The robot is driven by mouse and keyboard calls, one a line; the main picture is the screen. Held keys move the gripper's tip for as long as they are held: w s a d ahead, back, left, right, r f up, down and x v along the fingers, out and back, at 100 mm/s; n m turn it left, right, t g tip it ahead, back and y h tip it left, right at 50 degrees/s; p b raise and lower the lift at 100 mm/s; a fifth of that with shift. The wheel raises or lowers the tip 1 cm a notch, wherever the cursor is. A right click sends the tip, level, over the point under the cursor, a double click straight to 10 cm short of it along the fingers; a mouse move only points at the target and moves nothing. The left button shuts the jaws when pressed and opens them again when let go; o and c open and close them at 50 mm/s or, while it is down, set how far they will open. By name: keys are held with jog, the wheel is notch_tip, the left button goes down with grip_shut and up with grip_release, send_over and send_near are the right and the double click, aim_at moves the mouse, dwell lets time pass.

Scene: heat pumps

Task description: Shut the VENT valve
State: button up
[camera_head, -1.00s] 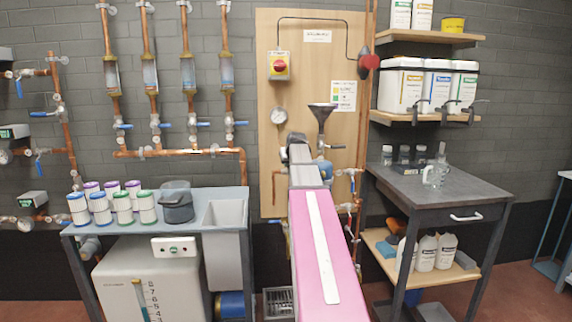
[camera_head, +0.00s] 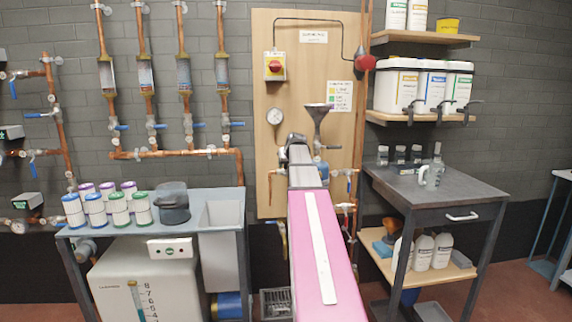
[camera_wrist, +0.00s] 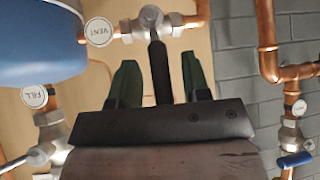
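The VENT valve (camera_wrist: 150,20) sits in the copper line at the top of the wrist view, beside its round white VENT tag (camera_wrist: 99,32). Its dark lever (camera_wrist: 160,72) points from the valve body down towards my gripper. My gripper (camera_wrist: 158,80) is open, with one green finger on each side of the lever. Gaps show between the lever and both fingers. The lever's near end meets the gripper's dark body in the picture; I cannot tell if they touch. In the head view my arm hides the gripper and the valve.
A blue vessel (camera_wrist: 35,40) is close on the left in the wrist view, with a FILL tag (camera_wrist: 34,96) below it. A blue-handled valve (camera_wrist: 295,160) and copper pipe stand at right. The head view shows a funnel (camera_head: 317,122), a gauge (camera_head: 275,116) and a workbench (camera_head: 440,188).

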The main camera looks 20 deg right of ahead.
jog(key=v, duration=1)
jog(key=shift+s+r, duration=0.25)
jog(key=shift+s, duration=0.1)
